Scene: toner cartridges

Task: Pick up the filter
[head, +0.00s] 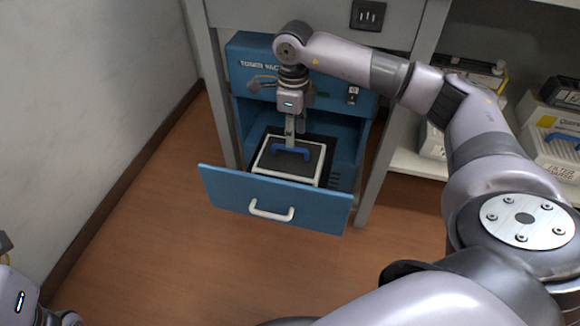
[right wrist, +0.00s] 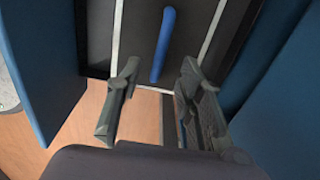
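The filter (head: 309,160) is a dark panel with a white frame and a blue handle (head: 291,151). It sits in the pulled-out drawer of the blue vacuum unit. The right gripper (head: 290,136) points down over the handle. In the right wrist view, the right gripper (right wrist: 158,78) is open, with one finger to each side of the line of the blue handle (right wrist: 163,45). The fingers look apart from the handle, and nothing is held.
The drawer front (head: 275,198) with a white pull handle (head: 271,211) stands out over the wooden floor (head: 180,260). The blue unit (head: 250,62) encloses the back. Grey posts flank it. A shelf (head: 410,162) with boxes and cartridges (head: 556,145) is at the right.

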